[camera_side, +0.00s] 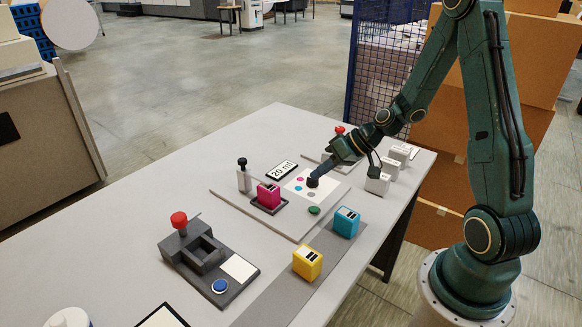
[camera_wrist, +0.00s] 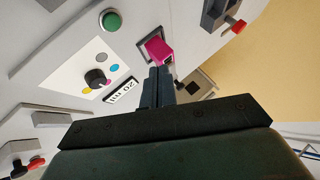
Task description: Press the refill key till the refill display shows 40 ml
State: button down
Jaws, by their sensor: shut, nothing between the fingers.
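The display (camera_side: 282,170) reads "20 ml" in the side view; it also shows in the wrist view, turned over (camera_wrist: 121,90). A green round button (camera_side: 314,210), also in the wrist view (camera_wrist: 111,20), sits on the grey base plate; no label on it can be read. A black knob (camera_wrist: 95,77) stands on a white panel with coloured dots. A magenta cartridge (camera_side: 269,195) sits in a dark holder beside the panel.
A cyan cartridge (camera_side: 346,222) and a yellow cartridge (camera_side: 307,263) stand on a grey strip in front. A dark station (camera_side: 205,262) with a red-topped lever and blue button is at front left. A black-topped post (camera_side: 243,178) stands behind the magenta cartridge. White blocks (camera_side: 378,183) stand at right.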

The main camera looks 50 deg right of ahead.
aim_at(318, 209)
jog(key=shift+f, duration=4.35)
jog(key=shift+f, duration=0.85)
jog(key=shift+r, duration=0.85)
jog(key=shift+r, duration=0.1)
jog(key=shift+r, duration=2.4)
